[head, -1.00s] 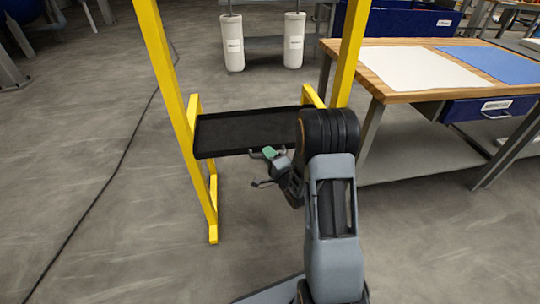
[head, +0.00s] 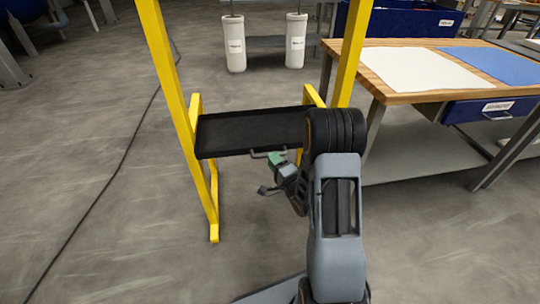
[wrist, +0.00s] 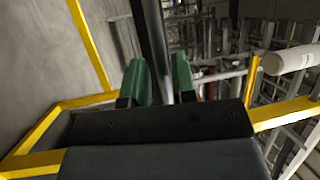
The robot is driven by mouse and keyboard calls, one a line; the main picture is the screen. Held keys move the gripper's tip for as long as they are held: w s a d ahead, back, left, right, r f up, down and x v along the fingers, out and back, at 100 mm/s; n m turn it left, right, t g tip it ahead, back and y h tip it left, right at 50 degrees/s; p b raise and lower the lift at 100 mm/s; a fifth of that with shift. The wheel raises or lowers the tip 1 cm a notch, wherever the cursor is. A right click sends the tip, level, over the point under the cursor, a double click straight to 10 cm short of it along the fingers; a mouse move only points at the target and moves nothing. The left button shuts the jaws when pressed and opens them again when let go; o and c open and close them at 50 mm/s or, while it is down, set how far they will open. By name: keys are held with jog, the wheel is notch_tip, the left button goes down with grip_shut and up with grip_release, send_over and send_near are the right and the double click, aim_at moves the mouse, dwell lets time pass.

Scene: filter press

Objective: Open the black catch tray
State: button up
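The black catch tray (head: 235,137) is a shallow dark tray set between the yellow legs in the head view, with a small bar handle (head: 256,155) on its near edge. My gripper (head: 276,159), with green finger pads, is at the handle, at the tray's right-hand part. My forearm hides the tray's right end. In the wrist view, the two green pads of my gripper (wrist: 160,80) stand apart with a gap between them. A dark upright strip appears beyond the gap; whether the handle lies between the pads is unclear.
Yellow frame posts (head: 175,95) stand either side of the tray. A wooden-topped workbench (head: 400,85) with a blue drawer is close on the right. Two white cylinders (head: 234,45) hang behind. A cable lies on the floor at left; the floor in front of the tray is clear.

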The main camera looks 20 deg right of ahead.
jog(key=p+v, duration=0.1)
jog(key=v, duration=1)
jog(key=w+r+n+g+h+p, duration=0.25)
jog(key=r+n+g+p, duration=0.2)
jog(key=r+p, duration=0.7)
jog(key=w+r+n+g+h+p, duration=0.25)
jog(key=r+n+g+p, duration=0.2)
jog(key=r+p, duration=0.7)
jog(key=s+a+r+n+g+p, duration=0.3)
jog(key=s+r, duration=0.5)
jog(key=r, duration=0.3)
jog(key=s+a+r+n+g+y+p, duration=0.1)
jog(key=s+a+r+n+g+p, duration=0.2)
jog(key=s+a+r+p, duration=0.3)
notch_tip(320, 180, up, 5)
jog(key=shift+s+a+r+g, duration=0.2)
jog(key=shift+s+a+g, duration=0.25)
jog(key=shift+s, duration=0.45)
jog(key=shift+d, duration=0.15)
